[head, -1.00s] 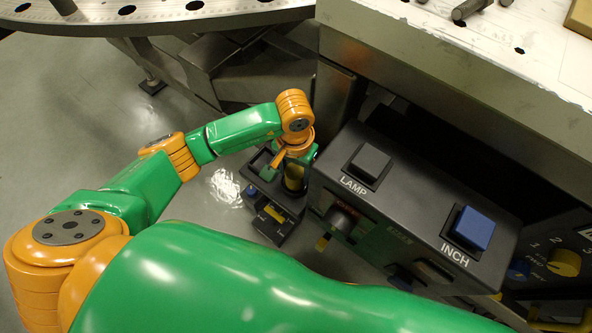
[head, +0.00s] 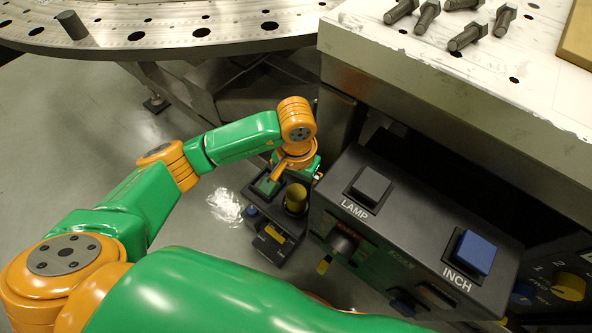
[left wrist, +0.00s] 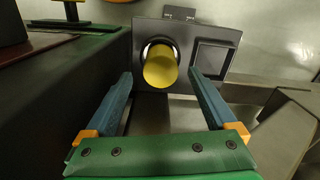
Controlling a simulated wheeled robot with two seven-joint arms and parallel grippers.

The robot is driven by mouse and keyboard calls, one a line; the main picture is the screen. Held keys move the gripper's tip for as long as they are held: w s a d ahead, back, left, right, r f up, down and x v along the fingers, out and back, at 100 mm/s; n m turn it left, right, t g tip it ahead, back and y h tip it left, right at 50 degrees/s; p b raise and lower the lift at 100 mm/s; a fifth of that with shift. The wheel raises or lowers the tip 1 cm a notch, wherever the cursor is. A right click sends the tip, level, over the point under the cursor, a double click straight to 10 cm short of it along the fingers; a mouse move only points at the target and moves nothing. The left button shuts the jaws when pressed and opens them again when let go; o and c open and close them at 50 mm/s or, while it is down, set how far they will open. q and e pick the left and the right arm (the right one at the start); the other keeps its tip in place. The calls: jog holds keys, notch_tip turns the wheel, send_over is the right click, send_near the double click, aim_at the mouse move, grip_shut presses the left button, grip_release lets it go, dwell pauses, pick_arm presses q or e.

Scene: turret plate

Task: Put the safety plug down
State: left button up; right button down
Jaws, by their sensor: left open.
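The safety plug is a yellow cylinder (head: 296,198) standing in a round socket on a small dark box (head: 268,241) low beside the control panel. In the left wrist view the yellow plug (left wrist: 160,68) sits in a dark ring in the plate, beside a square recess (left wrist: 212,58). My left gripper (left wrist: 160,76) is open, its fingers to either side of the plug's line and short of it, apart from it. In the head view its fingers are mostly hidden behind my wrist. My right gripper is not in view.
The control panel (head: 415,230) with LAMP and INCH buttons stands close to the right of the box. A pale tabletop (head: 430,65) with several bolts overhangs behind. A round perforated plate (head: 170,38) is at the back left. Open floor (head: 60,150) lies left.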

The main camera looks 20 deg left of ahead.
aim_at(296, 194)
pick_arm(q)
notch_tip(296, 194, up, 8)
jog(key=shift+r, duration=0.25)
dwell(0.4)
